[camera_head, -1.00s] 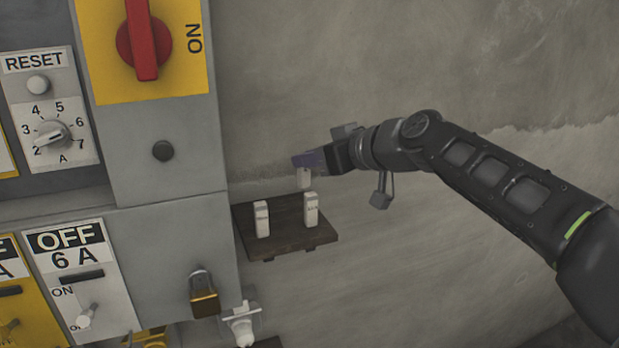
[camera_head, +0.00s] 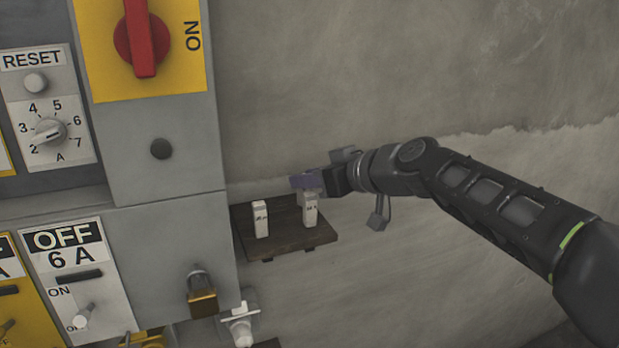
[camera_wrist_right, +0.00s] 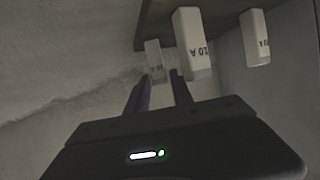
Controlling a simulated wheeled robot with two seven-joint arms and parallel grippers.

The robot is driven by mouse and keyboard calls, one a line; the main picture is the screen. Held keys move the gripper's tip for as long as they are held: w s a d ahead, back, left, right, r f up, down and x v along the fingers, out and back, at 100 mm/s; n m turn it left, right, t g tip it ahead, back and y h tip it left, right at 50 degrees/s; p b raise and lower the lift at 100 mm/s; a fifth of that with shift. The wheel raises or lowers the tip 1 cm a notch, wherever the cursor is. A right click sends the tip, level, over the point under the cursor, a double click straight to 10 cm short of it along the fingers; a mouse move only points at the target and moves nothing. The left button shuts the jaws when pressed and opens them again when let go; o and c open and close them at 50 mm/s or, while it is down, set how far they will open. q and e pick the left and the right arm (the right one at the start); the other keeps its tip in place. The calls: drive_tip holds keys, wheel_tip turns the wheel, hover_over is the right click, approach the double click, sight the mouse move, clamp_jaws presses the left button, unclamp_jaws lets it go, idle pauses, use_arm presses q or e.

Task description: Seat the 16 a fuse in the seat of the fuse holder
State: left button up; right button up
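My right gripper (camera_head: 304,183) is at the dark shelf (camera_head: 285,243). In the right wrist view its two fingers (camera_wrist_right: 160,76) are apart, with a pale fuse (camera_wrist_right: 154,58) at their tips; its label is too small to read. Contact cannot be told. A second white fuse (camera_head: 310,208) stands just in front of the fingers; in the wrist view (camera_wrist_right: 190,45) it reads 10 A. A third white fuse (camera_head: 260,218) stands on the left of the shelf; its label is only partly readable in the wrist view (camera_wrist_right: 255,38). A white fitting (camera_head: 240,325), possibly the fuse holder, sits below the cabinet. My left gripper is out of view.
The grey cabinet (camera_head: 165,240) with switches and a red handle (camera_head: 138,40) fills the left. A brass padlock (camera_head: 202,302) hangs between the shelf and the switches.

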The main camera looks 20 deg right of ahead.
drive_tip(key=shift+o, duration=1.2)
drive_tip(key=shift+r, duration=0.1)
drive_tip(key=shift+r+p, duration=0.15)
drive_tip(key=shift+p, duration=0.15)
drive_tip(key=shift+s+d+b, duration=0.15)
drive_tip(key=shift+s+b, duration=0.15)
drive_tip(key=shift+b, duration=0.05)
drive_tip(key=b+v, duration=0.3)
drive_tip(key=v, duration=0.8)
drive_tip(key=shift+s, duration=0.15)
drive_tip(key=shift+c, duration=0.3)
